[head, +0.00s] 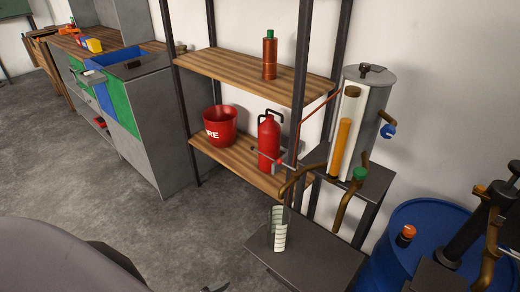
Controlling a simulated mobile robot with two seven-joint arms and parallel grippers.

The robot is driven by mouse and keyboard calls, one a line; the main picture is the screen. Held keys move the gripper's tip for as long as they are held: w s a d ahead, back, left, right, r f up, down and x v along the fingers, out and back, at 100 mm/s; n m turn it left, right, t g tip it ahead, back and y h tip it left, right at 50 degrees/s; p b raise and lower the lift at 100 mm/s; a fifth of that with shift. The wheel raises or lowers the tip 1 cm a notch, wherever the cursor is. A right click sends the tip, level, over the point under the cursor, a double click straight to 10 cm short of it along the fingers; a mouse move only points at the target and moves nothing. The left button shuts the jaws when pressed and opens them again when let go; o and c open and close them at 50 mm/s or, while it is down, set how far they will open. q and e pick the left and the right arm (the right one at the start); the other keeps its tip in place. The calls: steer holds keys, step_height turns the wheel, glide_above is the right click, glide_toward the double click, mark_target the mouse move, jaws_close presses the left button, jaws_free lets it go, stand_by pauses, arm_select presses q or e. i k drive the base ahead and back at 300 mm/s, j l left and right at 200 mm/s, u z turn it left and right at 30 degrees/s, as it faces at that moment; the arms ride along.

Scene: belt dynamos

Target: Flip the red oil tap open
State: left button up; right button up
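A grey cylindrical tank (377,98) with an orange-filled sight column (343,145) stands at the right on a dark stand. A green knob (359,174) sits low on its front and a blue knob (388,131) on its right side. A brown pipe (296,182) bends from the tank toward a clear graduated beaker (280,232) on a low dark table. Neither gripper shows.
A shelf (250,75) holds a copper-coloured bottle (269,57); a red bucket (219,125) stands below. A blue drum (420,225) with an orange-red cap (407,233) and dark pump-like parts fills the lower right. Open floor (120,195) lies left.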

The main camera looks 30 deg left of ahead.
mark_target(280, 161)
steer(key=i+j+u, duration=0.1)
steer(key=u, duration=0.2)
steer(key=i+j+u, duration=0.3)
steer(key=i+j+z, duration=0.25)
steer(key=j+z, duration=0.2)
steer(key=i+j+z, duration=0.2)
steer(key=j+z, duration=0.65)
steer(key=j, duration=0.2)
steer(key=j+z, duration=0.45)
steer(key=j, duration=0.15)
steer(key=j+z, duration=0.45)
steer(key=k+j, duration=0.05)
steer(key=j, duration=0.05)
